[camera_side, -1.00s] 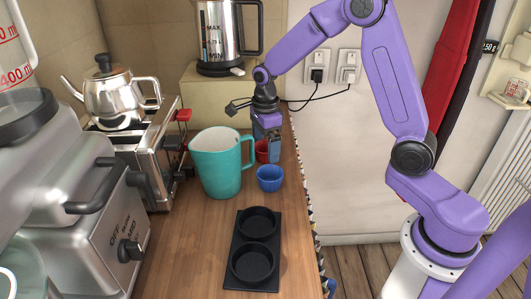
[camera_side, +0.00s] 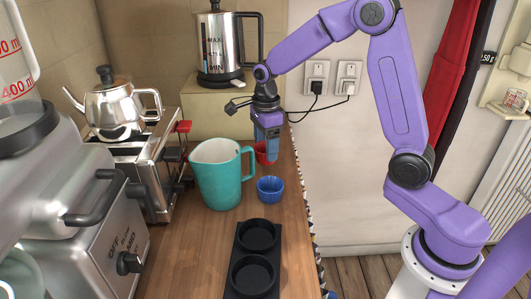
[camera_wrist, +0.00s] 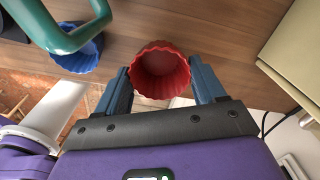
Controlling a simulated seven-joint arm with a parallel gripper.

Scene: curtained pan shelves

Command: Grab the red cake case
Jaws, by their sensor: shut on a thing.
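The red cake case (camera_wrist: 160,72) is a fluted cup, seen between my fingers in the wrist view. In the side view, the red case (camera_side: 261,153) shows only partly, behind the pitcher's handle and my fingers. My gripper (camera_wrist: 162,84) is shut on it, one finger on each side. In the side view, my gripper (camera_side: 268,158) points down, just right of the teal pitcher. The case looks slightly above the counter, though its base is hidden.
A teal pitcher (camera_side: 215,178) stands close on the left. A blue cake case (camera_side: 270,190) is in front of my gripper, near the counter's right edge. A black tray with two round wells (camera_side: 236,262) lies nearer the camera. A toaster and kettles stand behind and left.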

